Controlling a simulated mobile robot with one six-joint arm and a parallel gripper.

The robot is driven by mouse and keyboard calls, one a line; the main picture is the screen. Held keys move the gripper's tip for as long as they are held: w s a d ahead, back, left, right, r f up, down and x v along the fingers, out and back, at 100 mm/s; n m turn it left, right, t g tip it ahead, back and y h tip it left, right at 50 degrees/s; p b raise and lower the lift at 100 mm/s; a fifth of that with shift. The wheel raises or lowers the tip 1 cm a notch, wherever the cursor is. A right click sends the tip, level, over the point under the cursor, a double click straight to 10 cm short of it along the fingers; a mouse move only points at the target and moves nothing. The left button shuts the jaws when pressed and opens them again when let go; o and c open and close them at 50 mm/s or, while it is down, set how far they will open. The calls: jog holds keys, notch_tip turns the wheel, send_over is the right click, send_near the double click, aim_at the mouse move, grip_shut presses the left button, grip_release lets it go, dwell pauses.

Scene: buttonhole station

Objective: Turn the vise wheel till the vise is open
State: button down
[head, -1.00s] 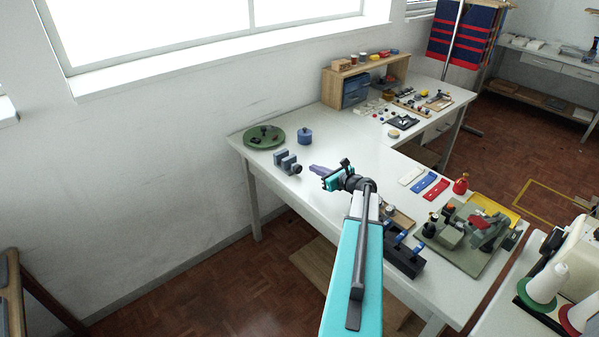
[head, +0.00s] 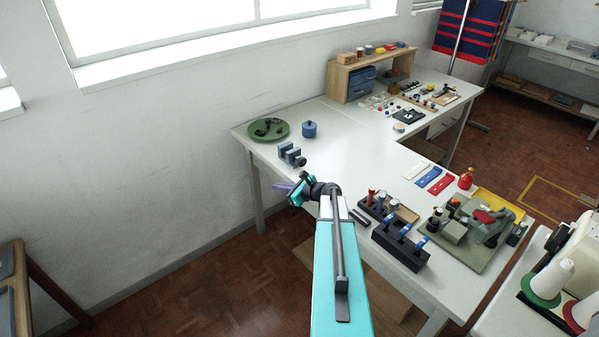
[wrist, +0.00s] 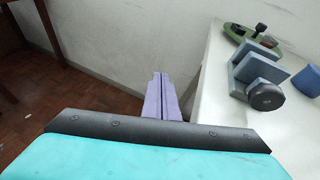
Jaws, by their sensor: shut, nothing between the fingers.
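The grey-blue vise (head: 289,152) stands on the left part of the white table, near its front edge. Its dark round wheel (head: 300,162) faces right in the head view. In the wrist view the vise (wrist: 246,65) is at the right, with the knurled wheel (wrist: 266,96) at its near end. A gap shows between the vise jaws in the wrist view; how wide they can go cannot be told. My gripper (head: 277,186), with purple fingers, is shut and empty. Its fingers (wrist: 158,98) point past the table's front edge, left of the vise and apart from the wheel.
A green round tray (head: 268,129) with small dark parts and a blue lidded pot (head: 309,129) stand behind the vise. A black block with blue-topped tools (head: 400,246) stands right of my arm. The table edge (wrist: 203,70) runs beside my fingers; floor lies left.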

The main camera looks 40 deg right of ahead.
jog(key=s+a+f+n+g+y, duration=0.1)
jog(key=s+a+f+n+g, duration=0.3)
jog(key=a+f, duration=0.5)
jog(key=s+a+f+n+g+y, duration=0.25)
jog(key=a+f+n, duration=0.3)
jog(key=a, duration=0.75)
jog(key=s+a+f+n+g, duration=0.3)
jog(key=s+a+f+n, duration=0.25)
jog(key=a, duration=0.45)
jog(key=s+a+f+n+g+h, duration=0.2)
jog(key=s+n, duration=0.4)
jog(key=s, duration=0.3)
jog(key=s+a+f+n+g+h+b, duration=0.1)
jog(key=s+a+f+n+g, duration=0.3)
jog(key=s, duration=0.5)
jog(key=s+a+f+n+g+h, duration=0.3)
jog(key=s+n, duration=0.4)
jog(key=s, duration=0.2)
jog(key=shift+a+f+n+g+b, duration=0.15)
jog(key=shift+a+n+g+b, duration=0.2)
jog(key=shift+n+b, duration=0.05)
